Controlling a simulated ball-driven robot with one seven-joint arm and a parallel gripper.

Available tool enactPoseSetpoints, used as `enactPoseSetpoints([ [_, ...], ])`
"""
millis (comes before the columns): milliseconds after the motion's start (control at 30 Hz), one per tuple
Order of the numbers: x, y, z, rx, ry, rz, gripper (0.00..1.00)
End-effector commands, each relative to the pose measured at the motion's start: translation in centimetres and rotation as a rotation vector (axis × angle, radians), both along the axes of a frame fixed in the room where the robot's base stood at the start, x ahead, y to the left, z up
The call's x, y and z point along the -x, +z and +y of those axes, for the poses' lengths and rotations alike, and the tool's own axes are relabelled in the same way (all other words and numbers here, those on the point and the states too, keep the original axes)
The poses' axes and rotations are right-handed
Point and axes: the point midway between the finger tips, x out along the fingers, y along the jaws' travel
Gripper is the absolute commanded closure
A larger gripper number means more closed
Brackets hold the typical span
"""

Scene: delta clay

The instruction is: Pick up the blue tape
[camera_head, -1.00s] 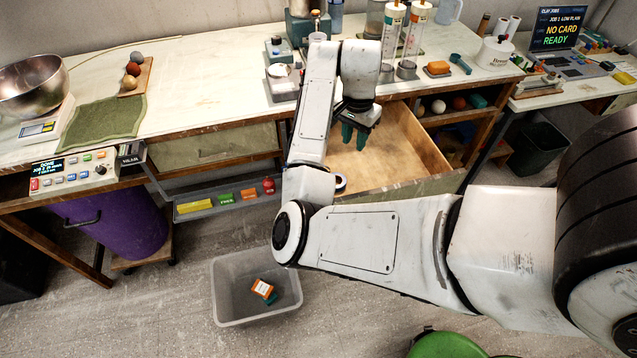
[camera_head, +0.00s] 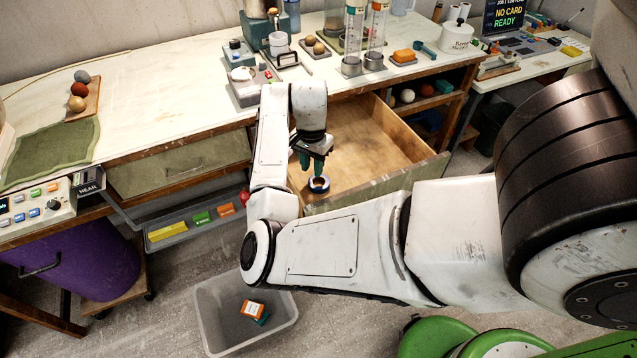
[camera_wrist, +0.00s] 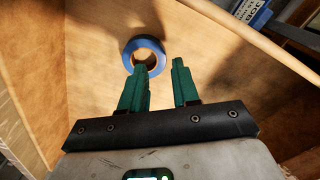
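The blue tape (camera_head: 319,184) is a roll lying flat on the wooden floor of the open drawer (camera_head: 372,140), near its front left. In the wrist view the blue tape (camera_wrist: 131,48) shows as a blue ring with a pale core and an open centre. My gripper (camera_head: 312,166) is inside the drawer, just above and behind the roll. In the wrist view my gripper (camera_wrist: 164,68) has its two green fingers apart with nothing between them. The left fingertip overlaps the roll's lower right edge in that view. I cannot tell whether it touches the roll.
The drawer's front panel (camera_head: 392,178) stands close in front of the tape. A grey bin (camera_head: 212,318) on the floor holds a small orange and teal box (camera_head: 253,310). A shallow tray (camera_head: 170,237) with coloured blocks hangs left of the drawer. The drawer's right part is empty.

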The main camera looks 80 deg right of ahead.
Motion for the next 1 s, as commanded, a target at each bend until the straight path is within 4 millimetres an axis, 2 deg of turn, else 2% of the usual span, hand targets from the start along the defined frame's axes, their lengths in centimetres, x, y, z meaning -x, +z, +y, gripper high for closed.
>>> enactPoseSetpoints([
  [233, 0.0, -3.4, 0.1, -0.001, 0.003, 0.001, 0.69],
  [567, 0.0, -4.1, 0.1, -0.001, 0.001, 0.000, 0.69],
  [867, 0.0, -4.1, 0.1, 0.000, 0.001, 0.000, 0.98],
  [1000, 0.0, -4.0, 0.0, 0.000, 0.001, 0.000, 1.00],
])
